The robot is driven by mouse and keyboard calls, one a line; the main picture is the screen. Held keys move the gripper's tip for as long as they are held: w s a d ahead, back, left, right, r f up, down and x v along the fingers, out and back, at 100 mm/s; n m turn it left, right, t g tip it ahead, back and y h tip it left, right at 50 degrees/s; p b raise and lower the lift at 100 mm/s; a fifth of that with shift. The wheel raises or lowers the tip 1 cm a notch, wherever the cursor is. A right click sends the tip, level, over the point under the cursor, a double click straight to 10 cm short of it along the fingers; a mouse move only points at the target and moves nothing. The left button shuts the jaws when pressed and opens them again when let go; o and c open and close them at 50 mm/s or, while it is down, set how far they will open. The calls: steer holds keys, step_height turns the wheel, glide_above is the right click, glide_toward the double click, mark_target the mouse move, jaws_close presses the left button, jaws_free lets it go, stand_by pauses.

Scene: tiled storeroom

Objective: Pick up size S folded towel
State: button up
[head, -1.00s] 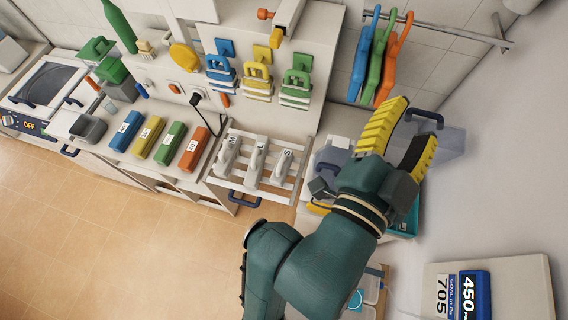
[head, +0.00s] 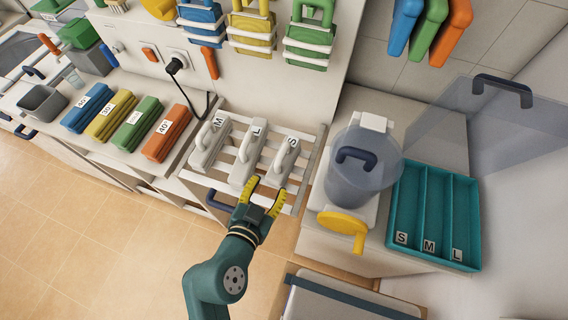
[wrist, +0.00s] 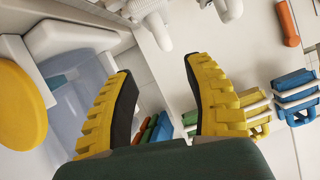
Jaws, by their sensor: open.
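The size S folded towel (head: 284,158) appears to be the pale grey-white item labelled S, with a handle-like loop on top. It lies at the right end of a white slatted rack, beside similar items labelled L (head: 247,157) and M (head: 210,144). My gripper (head: 266,190) is open, its yellow ribbed fingers at the near end of the S item in the head view. In the wrist view the gripper (wrist: 165,95) has nothing between its fingers. Pale items (wrist: 150,12) show at the top edge there, their labels unreadable.
A teal tray (head: 462,205) has compartments labelled S, M and L. Left of it stands a bluish translucent container with a yellow crank (head: 343,222). Coloured folded stacks (head: 135,122) lie left of the rack. Coloured clamp-like items (head: 310,35) hang above.

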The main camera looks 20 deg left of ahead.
mark_target(279, 160)
steer(key=x, duration=0.7)
steer(key=shift+w+b, duration=0.1)
steer(key=shift+b, duration=0.3)
steer(key=w, duration=0.3)
steer(key=w+a, duration=0.1)
steer(key=shift+w+f+b, duration=0.3)
steer(key=shift+w+b, duration=0.05)
steer(key=shift+w+f, duration=0.15)
steer(key=shift+w, duration=0.25)
steer(key=shift+c, duration=0.3)
jaws_close()
